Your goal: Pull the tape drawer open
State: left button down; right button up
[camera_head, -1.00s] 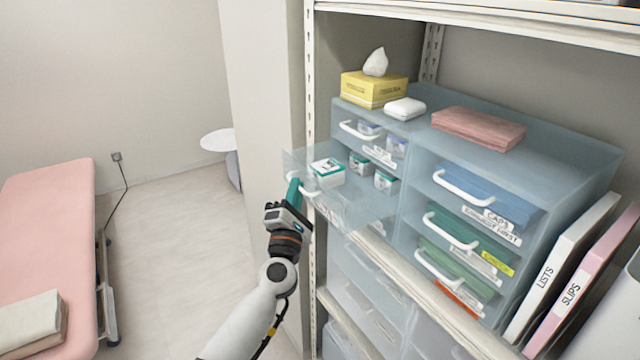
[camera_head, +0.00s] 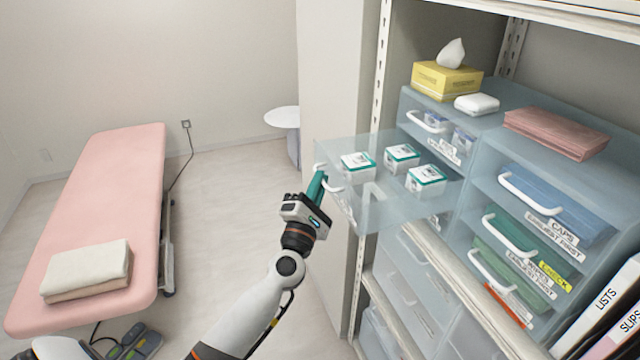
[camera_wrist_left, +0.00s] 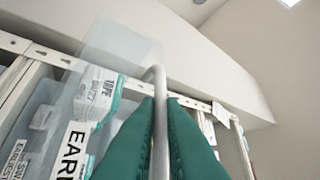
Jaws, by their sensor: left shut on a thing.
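The tape drawer (camera_head: 390,213) is a clear bluish drawer in the left column of the drawer unit, pulled well out of its slot. Several small white boxes with teal labels (camera_head: 358,165) sit inside it. My left gripper (camera_head: 318,184) is shut on the white drawer handle (camera_head: 333,184) at its front. My right gripper is not in view.
The drawer unit (camera_head: 480,150) stands on a shelf, with a tissue box (camera_head: 445,80), a white case (camera_head: 477,104) and pink folded cloth (camera_head: 556,133) on top. A pink treatment bed (camera_head: 100,190) stands left. Open floor (camera_head: 220,210) lies between. Binders (camera_head: 610,305) stand right.

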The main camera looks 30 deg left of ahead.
pick_arm(q)
jog(key=c, duration=1.5)
grip_release()
jog(key=shift+c, duration=0.2)
jog(key=b+v, duration=0.4)
jog(key=v, duration=0.8)
jog(key=shift+w+d, duration=0.1)
